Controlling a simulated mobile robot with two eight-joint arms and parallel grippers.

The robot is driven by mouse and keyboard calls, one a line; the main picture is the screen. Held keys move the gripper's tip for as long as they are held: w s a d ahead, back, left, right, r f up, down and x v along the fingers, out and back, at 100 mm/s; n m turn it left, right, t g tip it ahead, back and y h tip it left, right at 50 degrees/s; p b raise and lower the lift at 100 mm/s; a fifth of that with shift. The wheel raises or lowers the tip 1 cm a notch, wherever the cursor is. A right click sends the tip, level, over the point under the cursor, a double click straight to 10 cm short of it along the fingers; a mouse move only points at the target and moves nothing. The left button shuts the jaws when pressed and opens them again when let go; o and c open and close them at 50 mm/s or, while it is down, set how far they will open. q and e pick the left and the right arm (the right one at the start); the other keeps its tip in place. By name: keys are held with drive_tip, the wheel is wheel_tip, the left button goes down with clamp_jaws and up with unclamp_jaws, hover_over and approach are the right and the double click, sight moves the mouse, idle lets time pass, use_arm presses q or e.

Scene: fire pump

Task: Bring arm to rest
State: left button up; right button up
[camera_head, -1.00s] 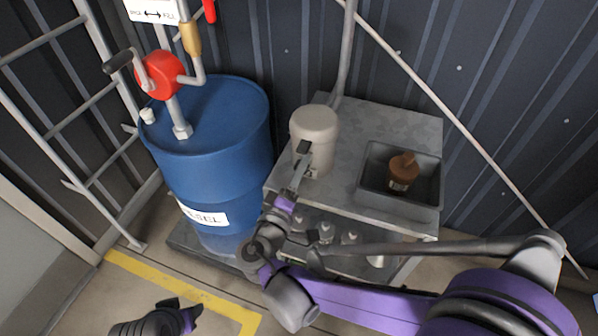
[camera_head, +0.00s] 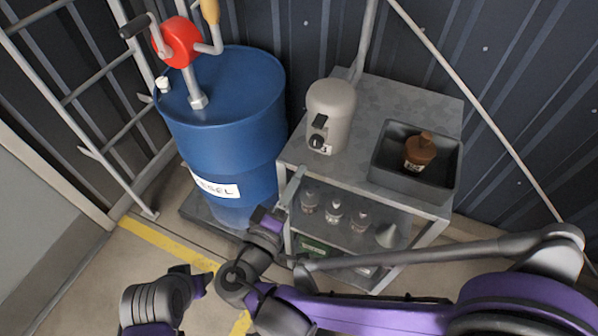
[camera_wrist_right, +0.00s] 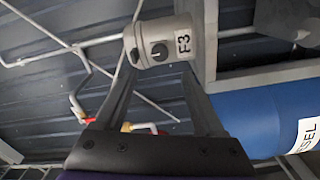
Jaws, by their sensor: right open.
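My right gripper (camera_head: 292,186) is in front of the metal table's near left corner, with its fingers pointing up toward the beige housing (camera_head: 331,112). The housing stands on the table top and has a black knob (camera_head: 318,124) and a label on its front. In the right wrist view, my open right gripper (camera_wrist_right: 160,62) has empty space between its fingers, and the labelled housing (camera_wrist_right: 163,42) lies beyond them. The gripper looks apart from it. My left arm shows at the lower left of the head view; its gripper (camera_head: 197,283) is too unclear to read.
A blue diesel drum (camera_head: 222,140) with a red hand pump (camera_head: 177,42) stands left of the metal table (camera_head: 385,90). A grey tray (camera_head: 445,178) on the table holds a brown bottle (camera_head: 420,151). Several bottles stand on the lower shelf. A ladder (camera_head: 85,95) is at left.

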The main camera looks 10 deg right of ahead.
idle(0.5)
drive_tip(key=s+d+f+m+g+y+p, duration=0.1)
drive_tip(key=s+d+f+g+p, duration=0.1)
drive_tip(key=d+f+g, duration=0.3)
drive_tip(key=s+d+f+m+g+y+p, duration=0.1)
drive_tip(key=d+g+y, duration=0.15)
drive_tip(key=d, duration=0.45)
drive_tip(key=s+m+g+y+p, duration=0.2)
drive_tip(key=s+m+y+p, duration=0.1)
drive_tip(key=s+m+y, duration=0.3)
drive_tip(key=shift+s+r+p, duration=0.4)
drive_tip(key=shift+s+r, duration=0.05)
drive_tip(key=shift+s, duration=0.25)
drive_tip(key=shift+y, duration=0.25)
